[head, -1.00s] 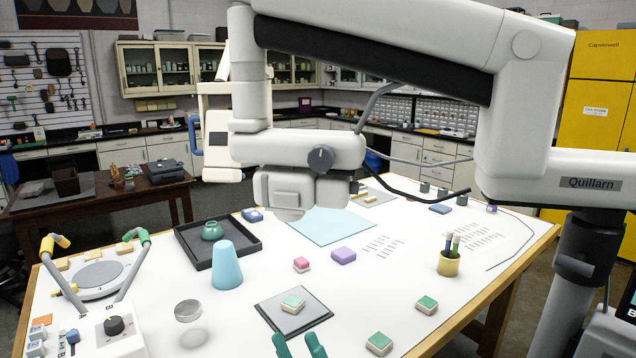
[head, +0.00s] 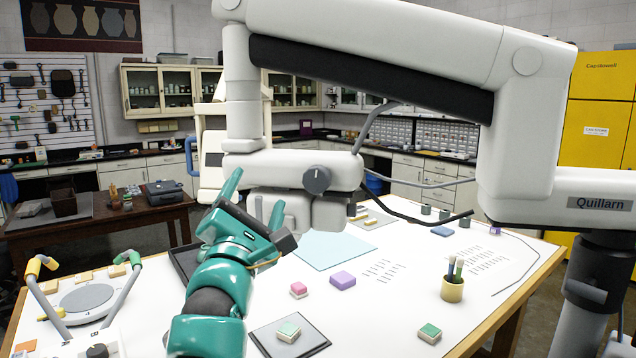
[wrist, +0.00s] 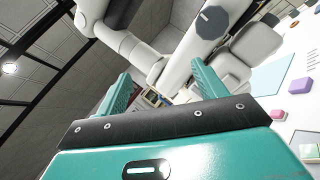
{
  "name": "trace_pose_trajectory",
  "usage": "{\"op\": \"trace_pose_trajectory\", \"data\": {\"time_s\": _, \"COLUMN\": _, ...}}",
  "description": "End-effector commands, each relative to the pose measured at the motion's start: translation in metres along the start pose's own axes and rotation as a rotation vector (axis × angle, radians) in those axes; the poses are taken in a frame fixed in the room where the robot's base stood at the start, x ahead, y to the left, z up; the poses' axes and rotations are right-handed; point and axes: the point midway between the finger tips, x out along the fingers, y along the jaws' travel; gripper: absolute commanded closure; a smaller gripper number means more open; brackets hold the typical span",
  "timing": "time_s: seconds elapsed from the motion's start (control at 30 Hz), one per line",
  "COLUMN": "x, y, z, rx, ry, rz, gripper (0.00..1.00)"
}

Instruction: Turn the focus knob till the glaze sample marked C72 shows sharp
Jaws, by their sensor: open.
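The focus knob (head: 316,180) is a grey round dial with a pale mark, on the side of the white microscope head (head: 270,172); it also shows in the wrist view (wrist: 212,20). A green-topped glaze sample (head: 288,331) lies on a dark-edged square plate (head: 310,346) on the table. I cannot read any label on it. My teal gripper (head: 246,195) is open and empty, raised left of the knob and apart from it. In the wrist view its fingers (wrist: 160,92) stand apart, with the knob above and beyond the right finger.
Another green-topped sample (head: 429,333), a pink block (head: 299,289), a purple block (head: 342,279) and a yellow pen cup (head: 453,284) stand on the white table. A ring light with two lamp arms (head: 85,300) is at the left. The big white boom (head: 380,40) spans overhead.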

Motion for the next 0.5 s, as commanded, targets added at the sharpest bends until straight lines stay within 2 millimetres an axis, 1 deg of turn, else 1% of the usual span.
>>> {"op": "trace_pose_trajectory", "data": {"time_s": 0.03, "x": -0.004, "y": 0.003, "z": 0.016, "rx": -0.015, "ry": 0.008, "rz": -0.058, "gripper": 0.3}}
{"op": "trace_pose_trajectory", "data": {"time_s": 0.1, "x": -0.011, "y": -0.002, "z": 0.03, "rx": -0.054, "ry": 0.041, "rz": -0.151, "gripper": 0.3}}
{"op": "trace_pose_trajectory", "data": {"time_s": 0.2, "x": -0.024, "y": -0.01, "z": 0.045, "rx": -0.089, "ry": 0.104, "rz": -0.257, "gripper": 0.3}}
{"op": "trace_pose_trajectory", "data": {"time_s": 0.3, "x": -0.035, "y": -0.017, "z": 0.053, "rx": -0.107, "ry": 0.168, "rz": -0.33, "gripper": 0.3}}
{"op": "trace_pose_trajectory", "data": {"time_s": 0.4, "x": -0.042, "y": -0.021, "z": 0.056, "rx": -0.119, "ry": 0.212, "rz": -0.368, "gripper": 0.3}}
{"op": "trace_pose_trajectory", "data": {"time_s": 0.5, "x": -0.044, "y": -0.025, "z": 0.056, "rx": -0.125, "ry": 0.233, "rz": -0.386, "gripper": 0.3}}
